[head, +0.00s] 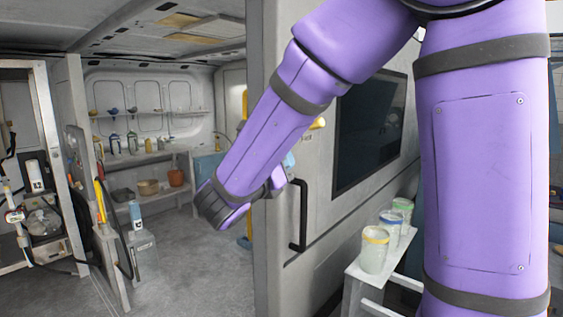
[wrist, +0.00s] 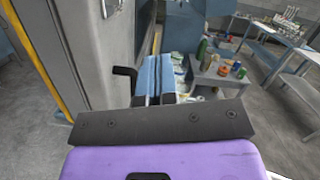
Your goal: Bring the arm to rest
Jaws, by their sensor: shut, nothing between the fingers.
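My purple arm (head: 260,135) is raised and bent in the head view, with its dark elbow low at the left, in front of the grey wall. My gripper (wrist: 158,62) shows in the wrist view as two pale blue fingers, side by side and shut with nothing between them. In the head view only a bit of blue shows behind the forearm, so most of the gripper is hidden there.
A grey door panel (head: 325,190) with a black handle (head: 297,215) and dark window stands close behind my arm. Several lidded jars (head: 373,250) stand on a low bench at right. Shelves line the back left. Grey floor (head: 195,270) is open at centre left.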

